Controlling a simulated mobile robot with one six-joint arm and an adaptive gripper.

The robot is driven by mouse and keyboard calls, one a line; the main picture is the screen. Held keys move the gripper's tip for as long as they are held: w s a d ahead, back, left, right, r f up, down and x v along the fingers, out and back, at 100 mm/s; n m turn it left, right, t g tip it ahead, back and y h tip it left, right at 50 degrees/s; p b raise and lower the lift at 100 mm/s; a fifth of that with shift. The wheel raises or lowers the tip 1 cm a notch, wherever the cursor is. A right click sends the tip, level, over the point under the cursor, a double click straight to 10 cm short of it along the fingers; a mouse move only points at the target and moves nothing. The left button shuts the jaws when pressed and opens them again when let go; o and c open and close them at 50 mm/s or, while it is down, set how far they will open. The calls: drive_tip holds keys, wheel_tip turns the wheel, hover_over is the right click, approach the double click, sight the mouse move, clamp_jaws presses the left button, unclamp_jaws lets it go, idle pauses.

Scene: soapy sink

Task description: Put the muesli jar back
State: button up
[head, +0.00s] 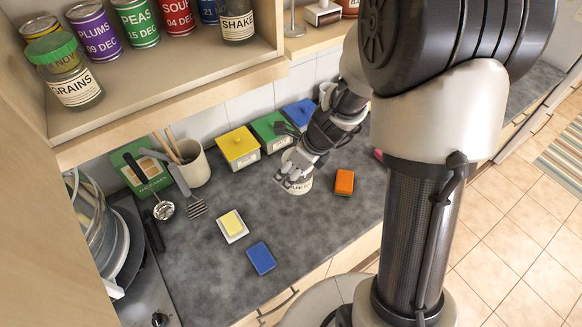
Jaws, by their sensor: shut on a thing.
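My gripper (293,175) is over the middle of the dark counter, pointing down, and is shut on the muesli jar (300,187). Only the jar's pale label with part of its lettering shows below the fingers; the rest is hidden by my gripper. I cannot tell whether the jar touches the counter or is just above it. The open shelf (150,88) at upper left holds a green-lidded grains jar (75,85), a shake jar (237,22) and several labelled cans, with bare board in front of them.
Yellow (238,148), green (270,131) and blue boxes stand along the wall behind my gripper. An orange sponge (344,182), a blue sponge (261,258) and a yellow block on a white dish (232,225) lie on the counter. A utensil crock (194,165) and dish rack are left.

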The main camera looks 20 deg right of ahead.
drive_tip(key=shift+r, duration=0.55)
drive_tip(key=a+f+n+g+y+b, duration=0.1)
drive_tip(key=a+f+n+g+b, duration=0.35)
drive_tip(key=f+n+b, duration=0.75)
drive_tip(key=s+d+f+n+g+h+b, duration=0.2)
drive_tip(key=d+f+n+g+h+b, duration=0.1)
drive_tip(key=n, duration=1.3)
drive_tip(key=shift+s+d+f+h+b, duration=0.3)
drive_tip(key=shift+d+h, duration=0.2)
drive_tip(key=shift+d, duration=0.25)
drive_tip(key=shift+g, duration=0.25)
